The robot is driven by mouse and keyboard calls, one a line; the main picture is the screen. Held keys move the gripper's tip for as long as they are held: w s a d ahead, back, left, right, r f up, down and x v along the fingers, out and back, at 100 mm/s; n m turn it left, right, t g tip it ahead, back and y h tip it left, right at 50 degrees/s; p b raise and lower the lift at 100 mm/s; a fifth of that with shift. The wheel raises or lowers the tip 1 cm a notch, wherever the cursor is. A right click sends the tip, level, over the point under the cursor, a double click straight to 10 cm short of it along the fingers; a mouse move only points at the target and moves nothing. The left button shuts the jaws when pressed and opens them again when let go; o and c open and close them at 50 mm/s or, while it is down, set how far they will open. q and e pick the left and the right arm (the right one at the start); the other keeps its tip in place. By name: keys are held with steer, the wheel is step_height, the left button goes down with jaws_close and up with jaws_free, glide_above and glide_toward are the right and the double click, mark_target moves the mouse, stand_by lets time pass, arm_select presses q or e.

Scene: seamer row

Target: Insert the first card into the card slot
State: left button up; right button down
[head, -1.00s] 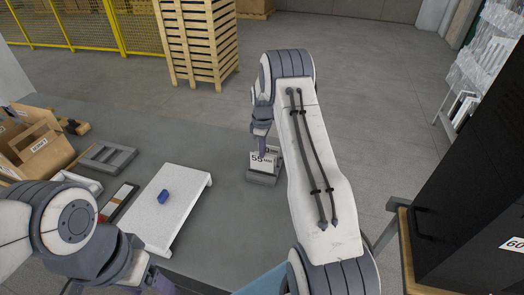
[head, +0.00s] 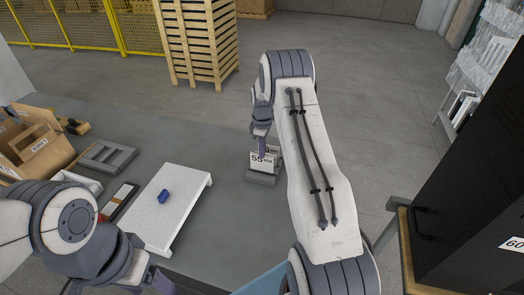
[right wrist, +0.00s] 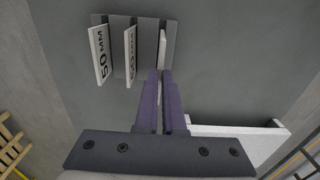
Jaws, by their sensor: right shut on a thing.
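A grey slotted card holder (head: 262,180) stands on the dark table. It also shows in the right wrist view (right wrist: 143,65). My right gripper (head: 262,152) is over it, shut on a thin white card (right wrist: 162,48) that I see nearly edge-on at the holder's right-hand part in the wrist view. Whether it is fully seated is unclear. A card marked 50 MM (right wrist: 99,55) and another card (right wrist: 130,56) stand tilted to its left in the holder. A card reading 55 (head: 257,163) faces the head camera. My left gripper (head: 163,284) is partly cut off at the bottom edge.
A white raised board (head: 180,205) with a blue object (head: 163,197) lies left of the holder. A grey frame (head: 108,157) and cardboard boxes (head: 38,150) are farther left. A dark cabinet (head: 470,190) stands at the right. The table between board and holder is clear.

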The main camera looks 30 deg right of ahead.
mark_target(262, 170)
steer(key=shift+f+b, duration=1.15)
steer(key=shift+f, duration=0.85)
steer(key=c, duration=0.9)
jaws_free()
steer(key=shift+c, duration=0.2)
steer(key=shift+r, duration=0.1)
step_height(262, 170, up, 10)
steer(key=shift+r+b, duration=0.15)
steer(key=shift+b, duration=0.75)
